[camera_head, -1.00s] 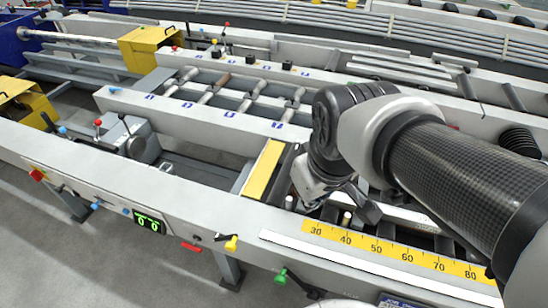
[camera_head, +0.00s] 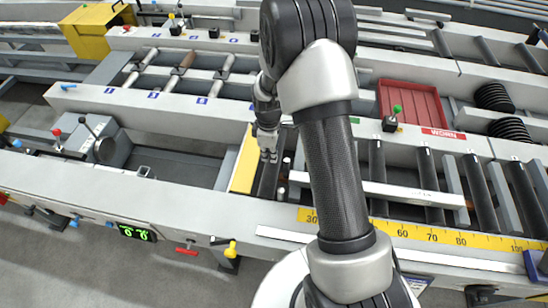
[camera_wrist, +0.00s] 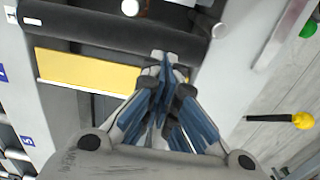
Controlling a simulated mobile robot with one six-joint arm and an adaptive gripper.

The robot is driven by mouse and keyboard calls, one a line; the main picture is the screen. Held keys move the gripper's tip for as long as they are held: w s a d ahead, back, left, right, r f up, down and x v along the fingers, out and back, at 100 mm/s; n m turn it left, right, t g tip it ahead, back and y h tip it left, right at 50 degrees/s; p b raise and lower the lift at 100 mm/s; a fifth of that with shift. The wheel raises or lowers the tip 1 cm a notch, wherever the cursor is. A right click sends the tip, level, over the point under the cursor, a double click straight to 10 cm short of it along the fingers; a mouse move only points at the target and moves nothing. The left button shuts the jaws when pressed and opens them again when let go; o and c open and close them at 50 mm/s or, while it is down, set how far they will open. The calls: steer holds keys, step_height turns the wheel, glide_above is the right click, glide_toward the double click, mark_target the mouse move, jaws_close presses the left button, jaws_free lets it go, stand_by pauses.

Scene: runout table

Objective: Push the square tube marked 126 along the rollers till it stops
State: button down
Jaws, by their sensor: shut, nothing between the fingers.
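A pale square tube (camera_head: 405,194) lies lengthwise over the dark rollers in the head view, just right of my arm. No number can be read on it, so I cannot tell whether it is the one marked 126. My gripper (camera_head: 268,155) points down close to the right edge of the yellow plate (camera_head: 242,165). In the wrist view my gripper (camera_wrist: 165,70) is shut and empty, its blue-padded fingertips together near a dark roller (camera_wrist: 100,32) and the yellow plate (camera_wrist: 85,80).
A yellow scale (camera_head: 450,238) runs along the near rail (camera_head: 120,208). Behind the rollers are a red tray (camera_head: 412,103), a green-knobbed lever (camera_head: 392,118) and a red WORN label (camera_head: 443,134). A yellow-knobbed lever (camera_wrist: 302,120) projects beside my gripper in the wrist view. An open gap lies left of the yellow plate.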

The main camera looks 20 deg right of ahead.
mark_target(384, 187)
step_height(384, 187, down, 10)
steer(key=shift+s+d+r+b, duration=0.1)
steer(key=shift+s+b, duration=0.05)
steer(key=shift+b, duration=1.1)
steer(key=d, duration=0.1)
steer(key=s+d, duration=0.2)
steer(key=shift+r, duration=0.25)
steer(key=shift+s+d, duration=0.1)
steer(key=shift+d, duration=0.05)
steer(key=s+d, duration=0.6)
steer(key=d, duration=0.3)
steer(key=s+d+b, duration=0.1)
steer(key=s+d, duration=0.6)
steer(key=d, duration=0.3)
steer(key=s+d, duration=0.6)
steer(key=d, duration=0.3)
steer(key=shift+s+d, duration=0.25)
steer(key=shift+d, duration=0.15)
steer(key=shift+w, duration=0.1)
